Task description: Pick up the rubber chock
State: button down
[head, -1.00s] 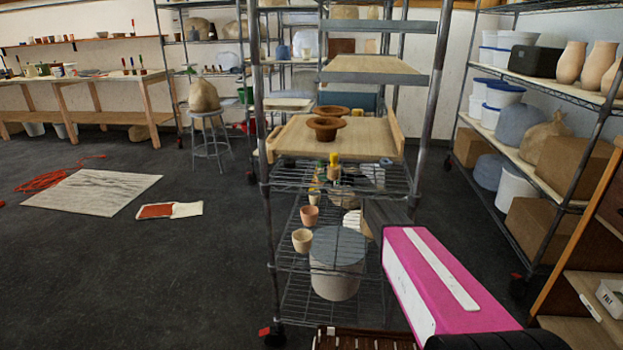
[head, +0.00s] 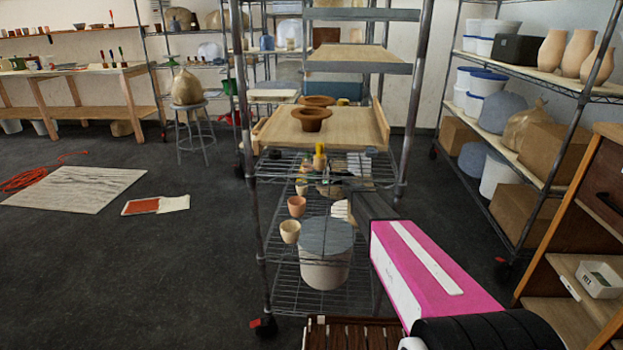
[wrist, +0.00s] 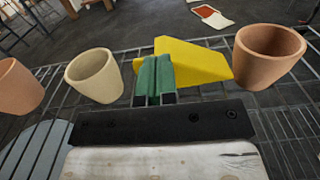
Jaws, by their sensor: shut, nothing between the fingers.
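A yellow wedge (wrist: 200,62), which looks like the rubber chock, lies on a wire shelf in the wrist view, between a cream pot (wrist: 93,76) and a terracotta pot (wrist: 270,54). My gripper (wrist: 152,66) has its green fingers together and empty. They cover part of the wedge's left end; I cannot tell whether they touch it. In the head view my gripper (head: 343,211) reaches in over a lower shelf of the wire rack, right of the small pots. I cannot make out the wedge clearly there.
The cream pot (head: 290,231) and terracotta pot (head: 297,206) stand near the rack's left side. A large lidded bucket (head: 325,255) stands below my gripper. A wooden board with brown bowls (head: 312,120) is on the shelf above. Rack posts stand close by. The floor at left is mostly open.

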jog(key=a, duration=0.7)
jog(key=shift+w, duration=0.15)
jog(key=shift+d, duration=0.15)
